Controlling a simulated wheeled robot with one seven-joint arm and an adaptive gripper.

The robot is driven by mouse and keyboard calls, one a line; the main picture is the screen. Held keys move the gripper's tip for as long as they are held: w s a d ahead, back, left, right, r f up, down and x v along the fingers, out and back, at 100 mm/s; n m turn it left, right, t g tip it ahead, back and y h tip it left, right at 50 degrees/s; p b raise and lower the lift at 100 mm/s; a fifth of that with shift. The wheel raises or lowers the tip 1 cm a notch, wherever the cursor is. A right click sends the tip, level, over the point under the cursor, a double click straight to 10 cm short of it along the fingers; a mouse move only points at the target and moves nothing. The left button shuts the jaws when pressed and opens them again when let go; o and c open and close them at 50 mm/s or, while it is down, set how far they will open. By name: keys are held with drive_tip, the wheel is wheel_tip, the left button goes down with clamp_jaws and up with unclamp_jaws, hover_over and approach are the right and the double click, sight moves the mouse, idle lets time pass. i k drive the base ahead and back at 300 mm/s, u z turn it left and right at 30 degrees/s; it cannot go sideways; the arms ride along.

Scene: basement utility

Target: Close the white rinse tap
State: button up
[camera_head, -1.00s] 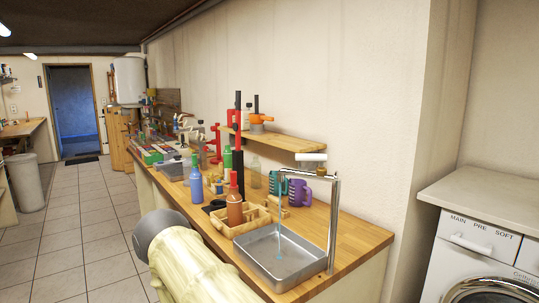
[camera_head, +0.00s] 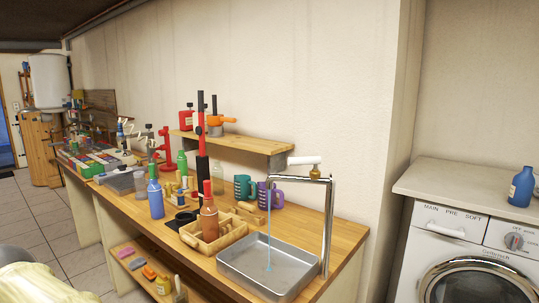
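The rinse tap (camera_head: 329,215) is a tall chrome pipe at the right end of the wooden bench. A brass stem on its top carries a white handle (camera_head: 304,161) that lies level and points left. The spout reaches left over a metal basin (camera_head: 243,275), and a thin blue stream of water (camera_head: 269,225) falls from it into the basin. My gripper is out of view. Only a pale piece of my arm shows in the lower left corner, far from the tap.
A wooden crate (camera_head: 222,240) with a red-capped brown bottle stands left of the basin. Teal (camera_head: 245,188) and purple mugs stand behind. A wall shelf (camera_head: 250,143) hangs left of the handle. A washing machine (camera_head: 470,270) is at the right, a blue bottle (camera_head: 522,187) on the counter above.

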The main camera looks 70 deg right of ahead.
sight(314, 160)
drive_tip(key=i, duration=0.25)
drive_tip(key=z, duration=2.7)
drive_tip(key=i, duration=0.5)
drive_tip(key=z, duration=1.2)
drive_tip(key=k, duration=0.95)
drive_tip(key=u, duration=0.25)
